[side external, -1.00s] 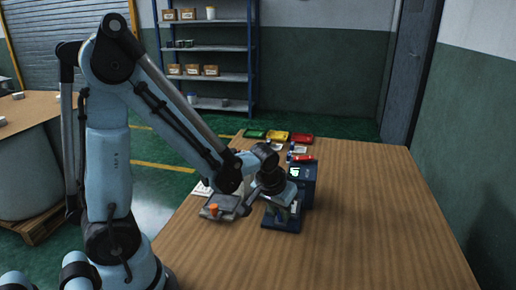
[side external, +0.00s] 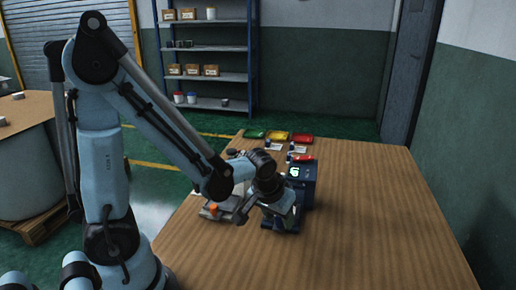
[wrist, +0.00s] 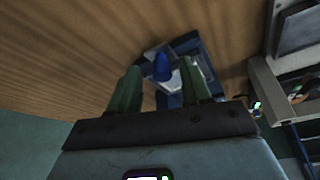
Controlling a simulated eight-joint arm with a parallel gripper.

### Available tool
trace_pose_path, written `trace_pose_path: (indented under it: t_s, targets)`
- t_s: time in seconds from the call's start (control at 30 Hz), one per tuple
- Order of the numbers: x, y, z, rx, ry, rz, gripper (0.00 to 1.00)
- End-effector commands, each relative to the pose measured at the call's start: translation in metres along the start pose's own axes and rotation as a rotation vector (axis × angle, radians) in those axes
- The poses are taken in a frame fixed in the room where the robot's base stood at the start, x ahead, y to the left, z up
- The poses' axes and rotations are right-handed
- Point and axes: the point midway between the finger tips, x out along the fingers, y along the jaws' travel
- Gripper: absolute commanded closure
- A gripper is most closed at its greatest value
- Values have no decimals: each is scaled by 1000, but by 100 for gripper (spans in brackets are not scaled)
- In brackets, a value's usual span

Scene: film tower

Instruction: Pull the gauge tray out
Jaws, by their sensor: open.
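The dark blue tower (side external: 304,186) with a lit green display stands on the wooden table in the side view. Its low blue base (side external: 281,226) reaches toward the camera, partly hidden by my gripper (side external: 284,208). In the wrist view, my gripper (wrist: 160,68) is open, with its two green fingers apart. A blue knob (wrist: 162,70) shows between the fingertips, with a pale plate (wrist: 175,82) and a blue frame (wrist: 184,45) behind it. I cannot tell which part is the gauge tray. I see no contact between fingers and knob.
A grey fixture (side external: 222,213) with an orange knob (side external: 214,207) stands left of the tower. Green (side external: 254,134), yellow (side external: 277,135) and red (side external: 302,138) trays lie at the table's far edge. A red item (side external: 304,158) lies behind the tower. The right of the table is clear.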

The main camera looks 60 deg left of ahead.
Motion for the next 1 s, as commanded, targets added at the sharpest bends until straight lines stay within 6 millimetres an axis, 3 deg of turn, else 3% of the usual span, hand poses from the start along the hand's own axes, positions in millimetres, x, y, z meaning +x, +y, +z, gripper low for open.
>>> trace_pose_path:
  t_s: [0.27,1.0]
  targets:
    - [-18,0,0,0,1,0,52]
    - [-100,0,1,2,0,0,52]
